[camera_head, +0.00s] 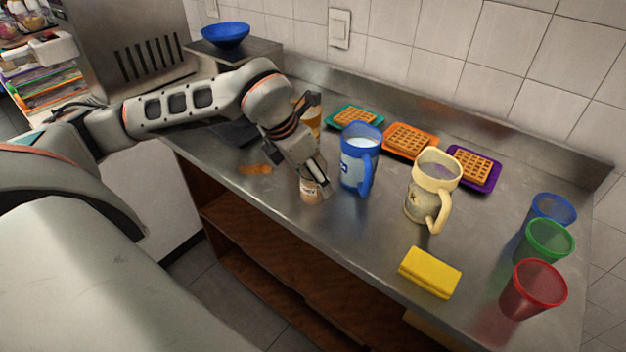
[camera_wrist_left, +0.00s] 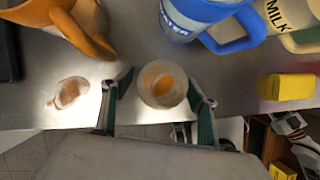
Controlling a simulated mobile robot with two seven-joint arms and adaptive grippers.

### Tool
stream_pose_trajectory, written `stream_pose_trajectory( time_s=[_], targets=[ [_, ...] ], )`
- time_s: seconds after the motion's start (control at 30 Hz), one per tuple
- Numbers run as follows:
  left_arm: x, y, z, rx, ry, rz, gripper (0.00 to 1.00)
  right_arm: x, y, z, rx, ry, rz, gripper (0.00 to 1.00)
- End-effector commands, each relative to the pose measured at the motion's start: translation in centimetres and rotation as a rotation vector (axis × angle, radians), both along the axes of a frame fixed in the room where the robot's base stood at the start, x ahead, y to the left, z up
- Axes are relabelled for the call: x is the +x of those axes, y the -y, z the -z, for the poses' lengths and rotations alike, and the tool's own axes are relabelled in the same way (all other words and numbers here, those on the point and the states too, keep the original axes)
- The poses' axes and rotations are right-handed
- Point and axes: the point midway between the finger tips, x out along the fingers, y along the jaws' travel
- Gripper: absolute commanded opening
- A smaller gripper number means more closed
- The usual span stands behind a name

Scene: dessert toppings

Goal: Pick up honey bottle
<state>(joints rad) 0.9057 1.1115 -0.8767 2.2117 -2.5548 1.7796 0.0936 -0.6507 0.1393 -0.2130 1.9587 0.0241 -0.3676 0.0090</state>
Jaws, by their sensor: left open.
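The honey bottle, a small clear container with a pale label and amber contents (camera_head: 311,190), stands on the steel counter below my left gripper. In the left wrist view it shows from above as a round rim with orange inside (camera_wrist_left: 162,84). My left gripper (camera_head: 318,178) is open, pointing down, with one finger on each side of the bottle in the left wrist view (camera_wrist_left: 160,98). Its fingers partly hide the bottle in the head view. Grey mechanical parts, seemingly of my right arm, show small at the lower right of the left wrist view; their jaw state is unclear.
A blue water pitcher (camera_head: 352,172) stands close right of the bottle, then a cream milk pitcher (camera_head: 424,190). An orange pitcher (camera_wrist_left: 80,25) stands behind left. A brown spill (camera_head: 255,169) lies left. A yellow sponge (camera_head: 430,272), cups and waffle plates are farther right and back.

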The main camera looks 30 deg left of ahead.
Motion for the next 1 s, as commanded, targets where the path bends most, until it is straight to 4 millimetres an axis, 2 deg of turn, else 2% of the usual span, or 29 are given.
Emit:
stream_pose_trajectory(
  time_s=[0.1, 0.3, 0.47, 0.5, 0.83, 1.0],
  targets=[
    [0.3, 0.1, 1.0, 0.0, -0.001, -0.001, 0.59, 0.2, 0.0, -0.3, 0.002, 0.007, 0.0, 0.4],
    [0.4, 0.1, 1.1, 0.001, 0.0, 0.0, 0.59, 0.4, 0.0, -0.5, 0.002, 0.011, 0.0, 0.4],
    [0.4, 0.1, 1.1, 0.001, 0.0, 0.0, 0.17, 0.4, 0.0, -0.5, 0.001, 0.01, 0.0, 0.4],
    [0.4, 0.1, 1.1, 0.001, 0.0, 0.0, 0.12, 0.4, 0.0, -0.4, 0.001, 0.01, 0.0, 0.4],
    [0.4, 0.0, 0.9, 0.001, 0.001, 0.0, 0.12, 0.2, 0.0, -0.1, -0.001, 0.002, 0.0, 0.4],
    [0.5, -0.4, 0.0, 0.001, 0.002, -0.002, 0.12, 0.3, 0.0, -0.7, -0.001, 0.006, 0.0, 0.4]
  ],
)
